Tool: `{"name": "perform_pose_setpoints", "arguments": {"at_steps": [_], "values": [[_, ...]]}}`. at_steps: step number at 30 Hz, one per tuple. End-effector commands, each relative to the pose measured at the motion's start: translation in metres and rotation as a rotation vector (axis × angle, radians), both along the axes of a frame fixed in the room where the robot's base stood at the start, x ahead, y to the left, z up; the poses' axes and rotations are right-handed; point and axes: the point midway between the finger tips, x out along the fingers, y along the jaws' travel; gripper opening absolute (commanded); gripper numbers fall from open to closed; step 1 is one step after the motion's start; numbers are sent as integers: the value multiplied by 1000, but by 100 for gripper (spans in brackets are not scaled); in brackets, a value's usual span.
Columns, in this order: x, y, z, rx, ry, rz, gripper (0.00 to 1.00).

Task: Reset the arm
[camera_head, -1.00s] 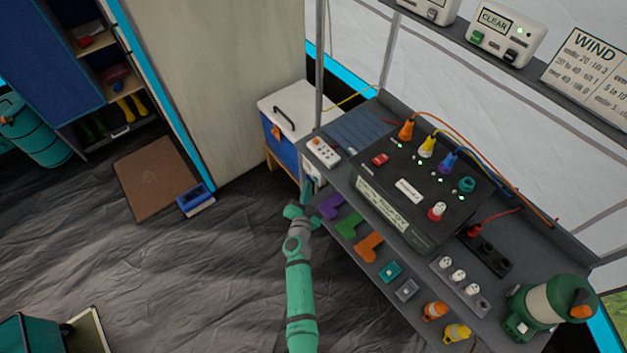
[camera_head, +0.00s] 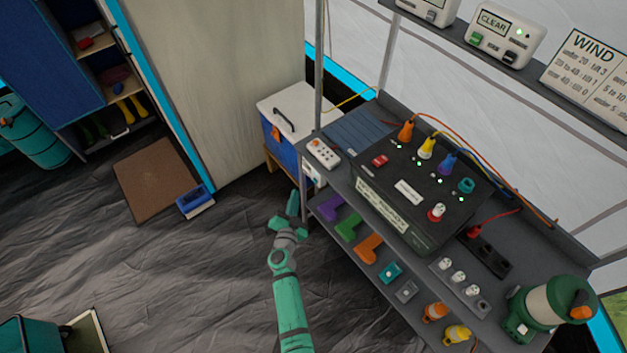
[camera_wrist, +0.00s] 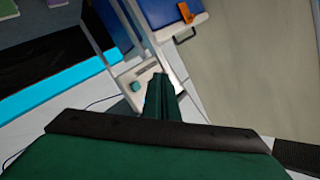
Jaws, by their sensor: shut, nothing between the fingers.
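My arm, green and grey, reaches up from the bottom middle of the head view. My gripper (camera_head: 292,205) is at its far end, above the dark floor and just left of the bench (camera_head: 319,217). In the wrist view the gripper's green fingers (camera_wrist: 159,90) are together with nothing between them. Past the fingertips, a white panel (camera_wrist: 138,85) with a teal button shows. I cannot tell the exact gap between the fingertips and this panel.
The black power box (camera_head: 425,205) with coloured plugs stands on the bench. A blue and white cooler (camera_head: 290,110) stands behind my gripper. A brown mat (camera_head: 152,180) and a small blue item (camera_head: 195,200) lie on the floor.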

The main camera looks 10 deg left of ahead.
Motion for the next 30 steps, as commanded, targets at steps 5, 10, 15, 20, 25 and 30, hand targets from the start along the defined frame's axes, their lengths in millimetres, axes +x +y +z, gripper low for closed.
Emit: {"name": "perform_pose_setpoints", "arguments": {"at_steps": [5, 10, 15, 20, 25, 30], "values": [[0, 0, 0, 0, 0, 0, 0], [-3, -5, 0, -6, -2, 0, 0], [-30, -42, 0, -57, -24, -5, 0], [-80, -92, 7, -138, -55, -7, 0], [-138, -134, 23, -223, -76, -2, 0], [-197, -166, 44, -305, -81, 3, 0]]}}
